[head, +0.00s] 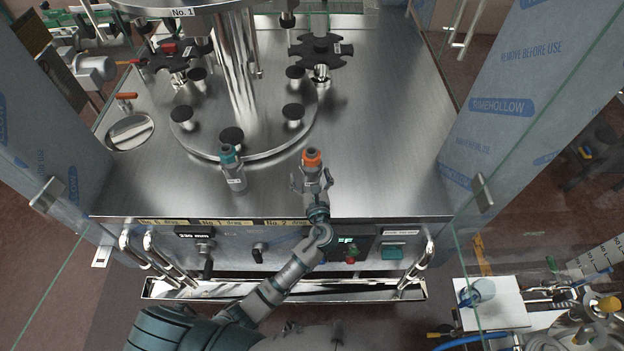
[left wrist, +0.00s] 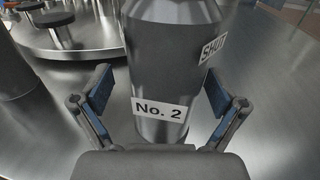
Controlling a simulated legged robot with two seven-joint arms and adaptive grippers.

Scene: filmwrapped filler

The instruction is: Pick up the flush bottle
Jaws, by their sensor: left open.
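A metal bottle with an orange cap (head: 312,157) stands upright on the steel machine top near its front edge. In the left wrist view the same bottle (left wrist: 165,65) carries a "No. 2" label and a "SHUT" tag; its top is out of frame. My left gripper (head: 313,187) is open, with one finger on each side of the bottle's lower part in the left wrist view (left wrist: 160,105); gaps show beside it. A second bottle with a teal cap (head: 232,168) stands to the left; its label is too small to read. No label reading "flush" is legible. My right gripper is not in view.
A round turntable (head: 190,140) with black-topped posts and a central steel column (head: 235,70) stands behind the bottles. Film-wrapped panels (head: 530,70) flank the machine. The steel top (head: 395,150) to the right is clear. Knobs and labels line the front edge.

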